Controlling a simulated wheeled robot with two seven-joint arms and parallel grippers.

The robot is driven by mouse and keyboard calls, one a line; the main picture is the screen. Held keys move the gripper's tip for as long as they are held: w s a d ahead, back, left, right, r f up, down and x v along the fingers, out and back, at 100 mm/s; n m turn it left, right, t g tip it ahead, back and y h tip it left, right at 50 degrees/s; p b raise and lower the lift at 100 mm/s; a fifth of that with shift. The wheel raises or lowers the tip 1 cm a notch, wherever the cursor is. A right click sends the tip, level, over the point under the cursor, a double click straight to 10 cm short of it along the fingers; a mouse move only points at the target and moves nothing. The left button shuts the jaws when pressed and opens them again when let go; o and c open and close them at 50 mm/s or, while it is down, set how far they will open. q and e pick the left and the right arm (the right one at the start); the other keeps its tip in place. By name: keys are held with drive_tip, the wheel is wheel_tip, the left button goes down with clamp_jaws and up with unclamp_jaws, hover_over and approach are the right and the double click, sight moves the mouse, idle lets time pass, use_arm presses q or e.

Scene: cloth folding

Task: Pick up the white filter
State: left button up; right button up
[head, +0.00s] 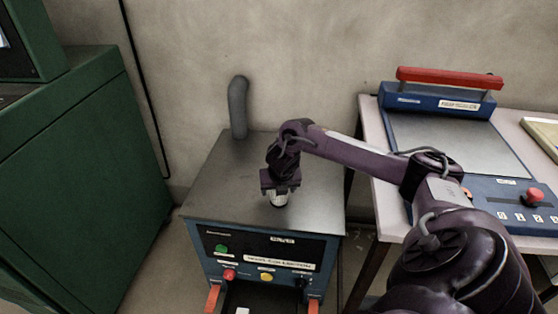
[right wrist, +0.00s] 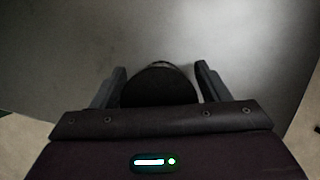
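The white filter (head: 279,200) shows as a small pale cylinder at the top of the blue machine, just below my right gripper (head: 280,188). Most of it is hidden by the gripper in the head view. In the right wrist view a dark round top (right wrist: 160,86) sits between the two fingers of my right gripper (right wrist: 161,70). The fingers are apart, one on each side of it and very near it. I cannot tell whether they press on it or whether it rests on the metal top. My left gripper is not in view.
The machine's grey metal top (head: 225,180) is otherwise clear around the gripper, with a grey pipe (head: 238,108) at its back. A green cabinet (head: 75,185) stands to the left. A table with a blue device (head: 445,105) with a red handle stands to the right.

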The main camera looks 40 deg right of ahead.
drive_tip(key=c, duration=0.9)
drive_tip(key=shift+r, duration=0.1)
